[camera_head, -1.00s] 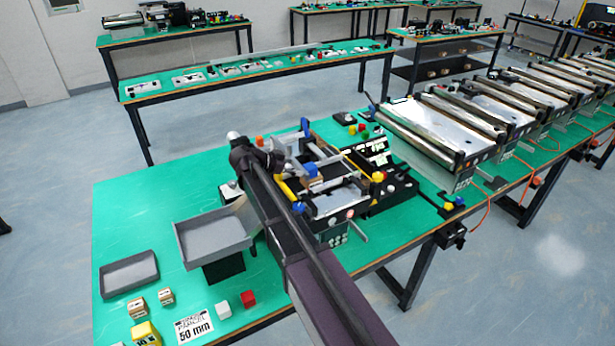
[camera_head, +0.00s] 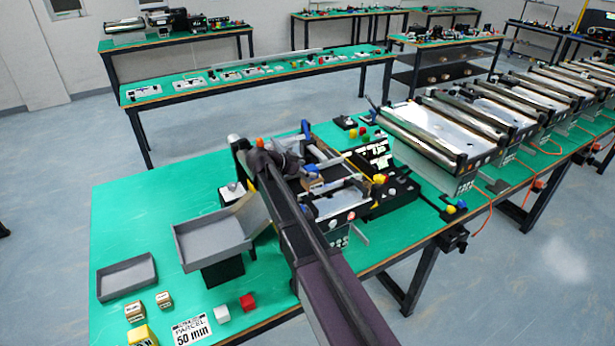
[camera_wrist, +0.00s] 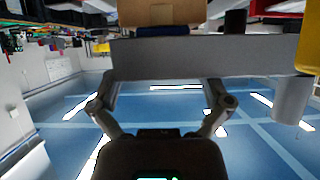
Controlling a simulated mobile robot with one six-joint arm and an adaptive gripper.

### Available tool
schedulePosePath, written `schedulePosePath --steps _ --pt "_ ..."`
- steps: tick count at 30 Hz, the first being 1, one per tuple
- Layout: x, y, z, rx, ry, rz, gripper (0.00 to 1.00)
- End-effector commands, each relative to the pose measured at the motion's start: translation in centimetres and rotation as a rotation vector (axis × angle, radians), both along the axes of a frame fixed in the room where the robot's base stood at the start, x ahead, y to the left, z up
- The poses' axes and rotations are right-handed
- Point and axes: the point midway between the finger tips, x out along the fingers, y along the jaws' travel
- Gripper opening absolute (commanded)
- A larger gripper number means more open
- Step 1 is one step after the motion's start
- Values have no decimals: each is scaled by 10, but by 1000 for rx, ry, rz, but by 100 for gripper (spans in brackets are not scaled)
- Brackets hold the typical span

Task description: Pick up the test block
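A tan block (camera_wrist: 160,14) is at the top of the wrist view, in front of a dark blue part and beyond a grey bar (camera_wrist: 255,55). I take it to be the test block. My gripper (camera_wrist: 162,75) has its two finger linkages spread wide, one on each side; the grey bar hides their tips. In the head view my gripper (camera_head: 294,164) is over the left side of the mini conveyor station (camera_head: 337,203), partly hidden by my arm. A small blue part (camera_head: 312,171) shows beside it; the tan block is hard to make out there.
Grey trays (camera_head: 205,242) and (camera_head: 126,277) are on the green table (camera_head: 130,215) at left. A yellow part (camera_wrist: 307,45) stands at the wrist view's right. Larger conveyors (camera_head: 425,135) line the right.

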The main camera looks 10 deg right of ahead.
Motion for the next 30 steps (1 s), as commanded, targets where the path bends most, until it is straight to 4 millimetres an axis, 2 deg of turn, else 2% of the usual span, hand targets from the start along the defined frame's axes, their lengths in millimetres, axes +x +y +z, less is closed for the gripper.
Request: schedulePosePath --steps 1,6,22,30 --pt "2 -5 -5 0 -1 0 97" --pt "4 -11 -7 0 0 1 97" --pt "4 -12 -7 0 0 0 97" --pt "4 -12 -7 0 0 -1 17"
